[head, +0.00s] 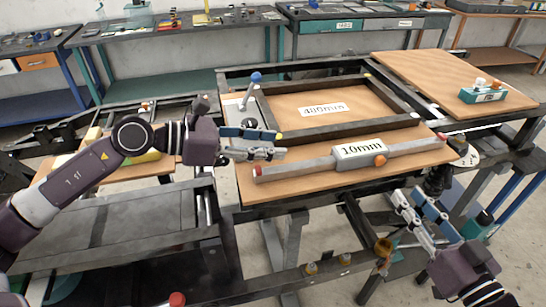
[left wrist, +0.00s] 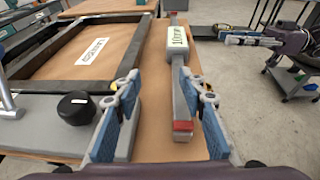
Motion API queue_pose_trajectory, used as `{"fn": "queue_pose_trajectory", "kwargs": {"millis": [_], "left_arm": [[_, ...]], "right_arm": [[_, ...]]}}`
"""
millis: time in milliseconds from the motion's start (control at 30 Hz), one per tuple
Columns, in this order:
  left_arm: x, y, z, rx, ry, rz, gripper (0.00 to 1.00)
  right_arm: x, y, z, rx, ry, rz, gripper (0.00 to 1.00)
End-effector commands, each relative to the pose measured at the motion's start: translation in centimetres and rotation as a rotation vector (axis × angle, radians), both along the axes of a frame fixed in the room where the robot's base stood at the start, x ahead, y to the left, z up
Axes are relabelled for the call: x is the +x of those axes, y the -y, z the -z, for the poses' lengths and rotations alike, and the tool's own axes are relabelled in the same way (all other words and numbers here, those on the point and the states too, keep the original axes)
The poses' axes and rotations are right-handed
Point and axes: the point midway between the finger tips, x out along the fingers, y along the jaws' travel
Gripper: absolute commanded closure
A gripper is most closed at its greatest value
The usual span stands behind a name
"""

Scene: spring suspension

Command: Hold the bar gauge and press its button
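The bar gauge is a long grey bar (head: 300,165) with red ends and a white box marked "10mm" (head: 358,150). An orange button (head: 380,160) shows on the box's near side. The gauge lies on a wooden board. My left gripper (head: 283,147) is above the gauge's left end, apart from it. In the left wrist view, my left gripper (left wrist: 158,80) is open and empty. The bar's red end (left wrist: 183,129) appears between its fingers, closer to the right one. My right gripper (head: 408,192) is open and empty, below and right of the box, off the table's front edge.
A dark frame (head: 345,131) around a board labelled "480mm" lies behind the gauge. A blue-knobbed lever (head: 255,77) and a black knob (left wrist: 75,104) stand near its left side. A teal block (head: 484,96) rests on the right board.

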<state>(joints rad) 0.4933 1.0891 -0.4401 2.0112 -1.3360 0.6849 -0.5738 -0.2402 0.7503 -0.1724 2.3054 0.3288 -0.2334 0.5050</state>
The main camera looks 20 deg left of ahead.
Motion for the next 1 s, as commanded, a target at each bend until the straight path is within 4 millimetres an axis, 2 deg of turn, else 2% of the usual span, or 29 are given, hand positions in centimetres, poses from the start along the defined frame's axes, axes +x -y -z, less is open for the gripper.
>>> {"fn": "queue_pose_trajectory", "kwargs": {"millis": [100, 233, 700, 1000], "left_arm": [[-1.7, 1.4, 1.1, 0.055, -0.018, 0.05, 0.62], [-2.1, 2.3, 1.8, 0.076, -0.027, 0.071, 0.62], [0.8, 7.3, 4.2, 0.075, -0.028, 0.07, 0.62], [1.3, 8.2, 4.6, 0.077, -0.027, 0.069, 0.62]], "right_arm": [[0.0, 0.0, 0.0, 0.0, 0.0, 0.0, 0.71], [0.0, 0.0, 0.0, 0.0, 0.0, 0.0, 0.71], [0.0, 0.0, 0.0, 0.0, 0.0, 0.0, 0.71], [0.0, 0.0, 0.0, 0.0, 0.0, 0.0, 0.71]]}}
